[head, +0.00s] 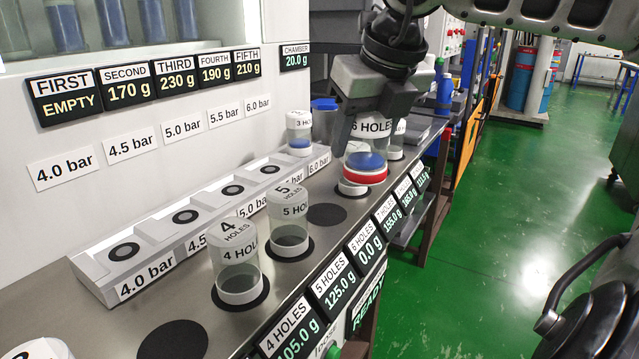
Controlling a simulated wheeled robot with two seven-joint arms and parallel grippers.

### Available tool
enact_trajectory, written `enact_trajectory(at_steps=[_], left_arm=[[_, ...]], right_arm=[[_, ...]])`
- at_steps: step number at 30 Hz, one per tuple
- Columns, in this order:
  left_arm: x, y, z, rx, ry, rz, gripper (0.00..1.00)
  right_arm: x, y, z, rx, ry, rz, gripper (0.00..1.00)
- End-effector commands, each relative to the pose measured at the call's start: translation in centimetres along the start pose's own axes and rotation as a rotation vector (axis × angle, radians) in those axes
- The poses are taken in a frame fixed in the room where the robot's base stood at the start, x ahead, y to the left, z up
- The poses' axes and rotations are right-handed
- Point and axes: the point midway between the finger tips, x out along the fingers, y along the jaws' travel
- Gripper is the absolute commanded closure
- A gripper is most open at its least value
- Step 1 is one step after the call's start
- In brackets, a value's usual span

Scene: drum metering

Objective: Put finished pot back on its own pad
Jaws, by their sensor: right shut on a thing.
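My right gripper (362,128) reaches down from the top and is shut on the clear pot with a white cap marked 6 HOLES (372,127). Blue material and a red band (365,176) show at the lower part of this pot; the jaws hide part of its side. The bare dark round pad (327,214) on the bench lies nearer and to the left of the held pot, in line with the 6 HOLES display (364,248), which reads 0.0 g. Whether the pot touches anything below cannot be told. My left gripper is not in view.
Pots marked 5 HOLES (289,225) and 4 HOLES (236,262) stand on pads in the near row. Another bare pad (172,341) lies closer. A 3 HOLES pot (299,136) stands at the far end of the bar-labelled rack (92,272). Another pot (397,142) stands behind the held one.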

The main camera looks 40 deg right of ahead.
Motion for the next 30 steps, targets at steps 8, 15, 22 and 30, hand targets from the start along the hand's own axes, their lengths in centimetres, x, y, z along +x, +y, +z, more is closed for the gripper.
enact_trajectory(at_steps=[8, 15, 22, 30], left_arm=[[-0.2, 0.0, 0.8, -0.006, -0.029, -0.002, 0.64], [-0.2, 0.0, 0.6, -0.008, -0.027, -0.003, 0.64], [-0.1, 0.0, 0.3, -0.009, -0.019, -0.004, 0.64], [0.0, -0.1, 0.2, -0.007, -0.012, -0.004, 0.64]], right_arm=[[5.7, 0.6, 3.9, -0.001, 0.007, -0.002, 0.79], [9.6, 0.9, 5.2, -0.001, 0.000, 0.000, 0.79], [11.2, 1.0, 5.6, -0.002, 0.000, 0.000, 0.79], [13.7, 1.0, 4.4, -0.002, -0.002, 0.001, 0.79]])
